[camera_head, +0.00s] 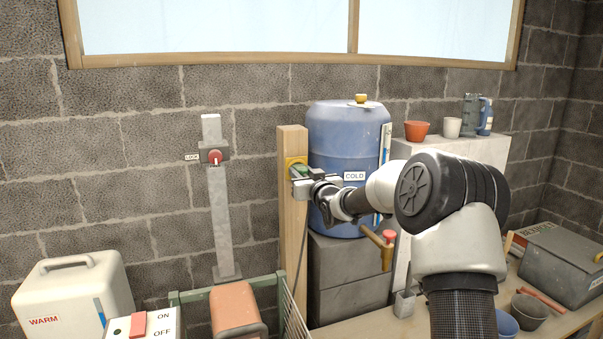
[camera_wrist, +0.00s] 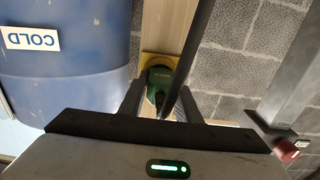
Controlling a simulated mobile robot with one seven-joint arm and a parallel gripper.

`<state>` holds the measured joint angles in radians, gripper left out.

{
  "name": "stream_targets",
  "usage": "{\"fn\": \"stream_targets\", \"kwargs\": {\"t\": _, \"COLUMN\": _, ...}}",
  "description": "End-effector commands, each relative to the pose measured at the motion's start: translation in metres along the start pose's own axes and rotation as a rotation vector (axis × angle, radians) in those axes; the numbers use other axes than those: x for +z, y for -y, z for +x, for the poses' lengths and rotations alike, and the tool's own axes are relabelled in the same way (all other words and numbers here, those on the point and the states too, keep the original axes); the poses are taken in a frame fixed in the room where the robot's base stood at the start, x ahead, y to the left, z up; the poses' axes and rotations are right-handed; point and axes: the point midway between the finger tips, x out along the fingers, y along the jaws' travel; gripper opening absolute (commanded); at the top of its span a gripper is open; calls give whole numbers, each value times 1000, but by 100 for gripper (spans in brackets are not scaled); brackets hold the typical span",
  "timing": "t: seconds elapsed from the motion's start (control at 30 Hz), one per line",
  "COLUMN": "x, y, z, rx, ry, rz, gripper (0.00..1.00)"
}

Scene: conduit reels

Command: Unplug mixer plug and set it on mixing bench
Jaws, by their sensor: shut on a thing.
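The green mixer plug (camera_wrist: 157,82) is between the fingers of my gripper (camera_wrist: 160,102) in the wrist view, and the gripper is shut on it. It sits at the yellow socket (camera_wrist: 160,60) on a wooden post. In the head view my gripper (camera_head: 301,182) reaches the post from the right, and a little of the plug's green (camera_head: 299,171) shows by the yellow socket (camera_head: 293,161). I cannot tell whether the plug is fully seated. Its dark cord (camera_head: 300,248) hangs down beside the post. A wooden bench top (camera_head: 375,322) is at the lower right.
A blue COLD barrel (camera_head: 345,130) stands just right of the post on grey blocks, with a brass tap (camera_head: 379,248) below my arm. A red lockout knob (camera_head: 215,157) is on the left wall.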

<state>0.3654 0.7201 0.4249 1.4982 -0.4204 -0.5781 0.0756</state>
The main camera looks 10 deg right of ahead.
Motion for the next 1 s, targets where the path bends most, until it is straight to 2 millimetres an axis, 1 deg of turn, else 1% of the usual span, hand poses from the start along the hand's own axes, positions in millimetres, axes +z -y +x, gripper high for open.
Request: {"fn": "stream_targets", "kwargs": {"t": 1.0, "x": 0, "y": 0, "z": -39, "rx": 0, "ry": -1, "rz": -1, "gripper": 0}}
